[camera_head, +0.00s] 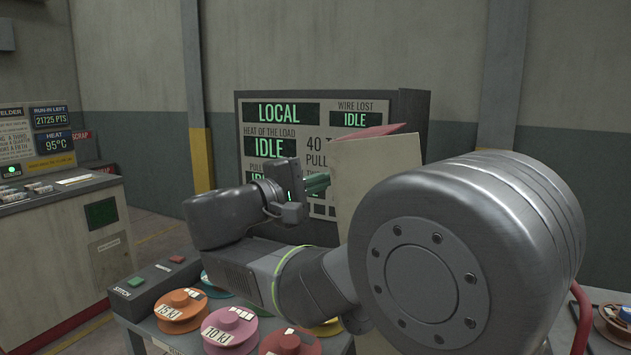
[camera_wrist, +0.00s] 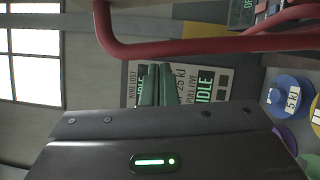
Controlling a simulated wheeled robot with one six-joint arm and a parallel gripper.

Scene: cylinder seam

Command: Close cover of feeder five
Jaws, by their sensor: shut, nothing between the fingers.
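No label in view reads feeder five, so I cannot tell its cover for sure. A cream box-like panel (camera_head: 372,165) with a raised, tilted red top piece (camera_head: 384,131) stands behind my arm in the head view; my arm hides its lower part. My gripper (camera_head: 318,184) has green fingers and is at the left edge of this panel, in front of the display board; I cannot tell whether it touches. In the wrist view my gripper (camera_wrist: 158,86) has its fingers together with nothing between them. A red bar (camera_wrist: 200,45) crosses above them there.
A display board (camera_head: 282,144) reads LOCAL and IDLE. Below are several labelled spools, including an orange one (camera_head: 180,308) and a pink one (camera_head: 228,328), and a button box (camera_head: 155,283). A welder cabinet (camera_head: 50,235) stands left. A red rail (camera_head: 582,322) is at the lower right.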

